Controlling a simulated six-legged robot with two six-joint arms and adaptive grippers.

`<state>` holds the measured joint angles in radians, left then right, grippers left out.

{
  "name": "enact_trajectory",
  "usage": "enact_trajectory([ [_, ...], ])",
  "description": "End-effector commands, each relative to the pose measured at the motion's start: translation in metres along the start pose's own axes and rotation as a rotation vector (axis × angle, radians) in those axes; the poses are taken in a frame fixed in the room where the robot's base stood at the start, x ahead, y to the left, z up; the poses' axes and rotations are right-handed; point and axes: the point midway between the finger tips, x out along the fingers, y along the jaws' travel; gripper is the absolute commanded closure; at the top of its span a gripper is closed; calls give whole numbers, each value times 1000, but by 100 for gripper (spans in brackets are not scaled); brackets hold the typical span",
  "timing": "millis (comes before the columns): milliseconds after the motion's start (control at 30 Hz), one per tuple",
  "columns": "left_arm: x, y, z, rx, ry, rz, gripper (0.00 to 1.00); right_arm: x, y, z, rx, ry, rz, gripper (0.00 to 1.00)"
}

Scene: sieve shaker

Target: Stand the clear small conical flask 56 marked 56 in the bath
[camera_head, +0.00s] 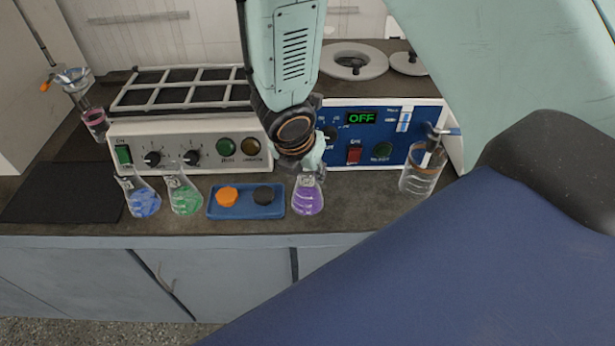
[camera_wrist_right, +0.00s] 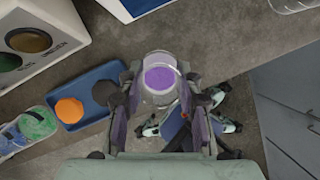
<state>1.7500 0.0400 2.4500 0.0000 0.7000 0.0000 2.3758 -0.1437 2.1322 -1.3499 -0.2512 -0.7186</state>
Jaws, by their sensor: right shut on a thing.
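A small clear conical flask with purple contents (camera_head: 308,197) is at the counter's front, upright; its mark is too small to read. My right gripper (camera_head: 309,173) comes down from above and is shut on its upper part. In the right wrist view the flask (camera_wrist_right: 159,80) sits between the two fingers of the gripper (camera_wrist_right: 158,95). The flask's base looks on or very near the counter. The blue-fronted bath (camera_head: 400,150) stands behind it, with its display reading OFF. A round ring cover (camera_head: 354,62) shows on top. My left gripper is out of view.
A blue tray (camera_head: 246,214) with an orange and a black piece lies left of the flask. Flasks with green (camera_head: 184,195) and blue (camera_head: 142,198) contents stand farther left. A beaker (camera_head: 420,172) stands right. A white shaker with a rack (camera_head: 180,140) is behind.

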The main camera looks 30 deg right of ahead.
Motion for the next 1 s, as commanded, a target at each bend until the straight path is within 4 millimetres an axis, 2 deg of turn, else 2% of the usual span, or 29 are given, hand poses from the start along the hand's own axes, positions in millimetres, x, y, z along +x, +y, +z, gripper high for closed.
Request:
enact_trajectory([
  [267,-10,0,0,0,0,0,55,-14,0,6,1,-2,1,100],
  [1000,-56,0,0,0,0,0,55,-76,0,32,0,-1,1,100],
])
